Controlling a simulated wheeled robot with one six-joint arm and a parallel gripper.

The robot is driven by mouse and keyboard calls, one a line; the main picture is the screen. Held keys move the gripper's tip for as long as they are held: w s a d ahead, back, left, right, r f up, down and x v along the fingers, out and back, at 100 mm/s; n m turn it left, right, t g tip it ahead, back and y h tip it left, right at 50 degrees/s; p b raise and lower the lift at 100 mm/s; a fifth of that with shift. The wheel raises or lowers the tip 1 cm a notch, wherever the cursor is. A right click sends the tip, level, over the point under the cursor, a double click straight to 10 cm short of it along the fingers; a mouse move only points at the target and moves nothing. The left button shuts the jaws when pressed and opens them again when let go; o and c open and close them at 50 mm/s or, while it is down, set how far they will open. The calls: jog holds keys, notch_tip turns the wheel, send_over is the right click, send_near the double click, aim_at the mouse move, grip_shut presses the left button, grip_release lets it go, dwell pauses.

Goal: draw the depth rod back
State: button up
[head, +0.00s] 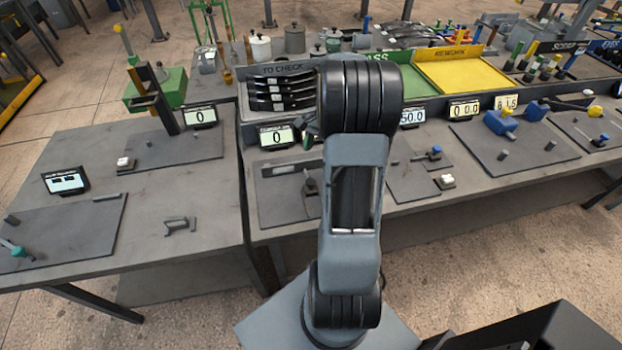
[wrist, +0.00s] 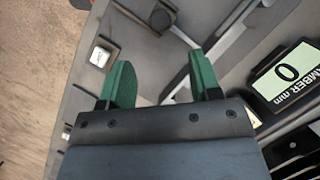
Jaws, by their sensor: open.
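My gripper (wrist: 160,64) shows its two green fingers in the wrist view, apart and with nothing held between them. It is above a grey board of the bench. I cannot tell which part is the depth rod. In the head view my arm covers most of the gripper, and a grey plate with a small upright fitting (head: 310,187) shows just left of the arm. A display (wrist: 287,75) reading 0 stands right of the fingers.
A white-topped button (wrist: 101,56) lies left of the fingers. In the head view a "TO CHECK" rack (head: 283,70) stands behind the display (head: 277,136). Blue gauges (head: 500,122) stand farther right. The left bench (head: 200,185) has clear room.

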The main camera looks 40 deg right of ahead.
aim_at(311, 181)
jog(key=x, duration=1)
jog(key=shift+f+p, duration=0.15)
jog(key=shift+p, duration=0.2)
jog(key=shift+c, duration=0.2)
grip_shut()
jog(key=shift+s, duration=0.1)
